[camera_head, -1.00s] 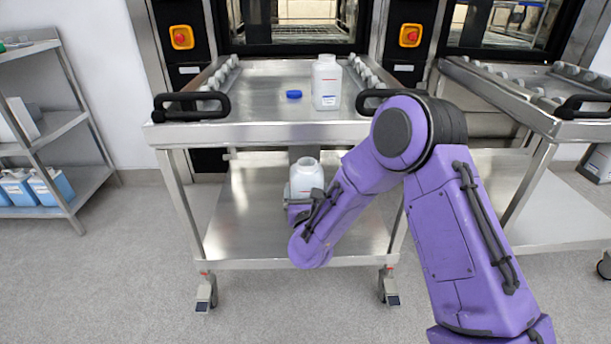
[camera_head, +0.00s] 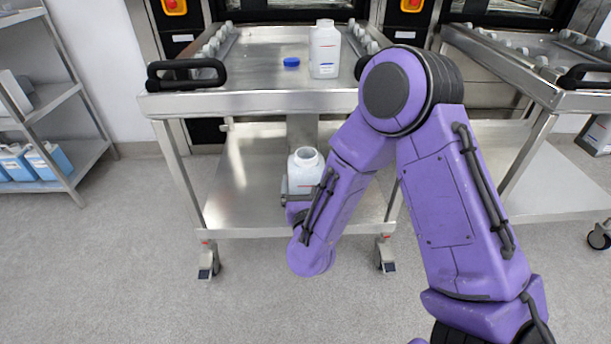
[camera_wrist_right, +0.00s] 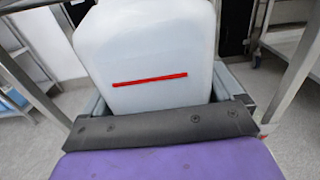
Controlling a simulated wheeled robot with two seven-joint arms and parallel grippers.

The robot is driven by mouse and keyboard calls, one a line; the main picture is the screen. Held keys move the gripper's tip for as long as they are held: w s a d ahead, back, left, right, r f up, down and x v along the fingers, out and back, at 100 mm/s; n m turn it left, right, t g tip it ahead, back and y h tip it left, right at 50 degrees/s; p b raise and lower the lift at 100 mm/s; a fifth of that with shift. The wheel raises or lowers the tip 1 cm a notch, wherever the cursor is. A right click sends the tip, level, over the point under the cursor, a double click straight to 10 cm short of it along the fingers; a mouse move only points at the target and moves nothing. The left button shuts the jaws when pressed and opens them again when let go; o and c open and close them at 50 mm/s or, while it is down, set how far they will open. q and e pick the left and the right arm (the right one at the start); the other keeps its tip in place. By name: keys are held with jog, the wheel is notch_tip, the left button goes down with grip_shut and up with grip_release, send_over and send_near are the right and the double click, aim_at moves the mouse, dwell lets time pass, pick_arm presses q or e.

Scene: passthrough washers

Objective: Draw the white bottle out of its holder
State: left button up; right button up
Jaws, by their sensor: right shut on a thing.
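A white, uncapped bottle (camera_head: 305,172) with an open round mouth is held upright in front of the trolley, below its top in the head view. My right gripper (camera_wrist_right: 165,98) is shut on it. In the wrist view the bottle's white side (camera_wrist_right: 150,50) with a red line fills the space between the fingers. A second white bottle (camera_head: 325,48) stands on the trolley top beside a blue cap (camera_head: 291,62). I cannot make out a holder around the held bottle. My left gripper is not in view.
The steel trolley (camera_head: 250,101) has black handles (camera_head: 187,75) at its front corners and a lower shelf (camera_head: 240,185). A second trolley (camera_head: 560,100) stands at the right. A shelf rack (camera_head: 75,160) with blue containers is at the left. The floor in front is clear.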

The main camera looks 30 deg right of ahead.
jog(key=v, duration=0.7)
jog(key=shift+s+a+b, duration=0.2)
jog(key=shift+s+b, duration=0.1)
jog(key=shift+b, duration=0.15)
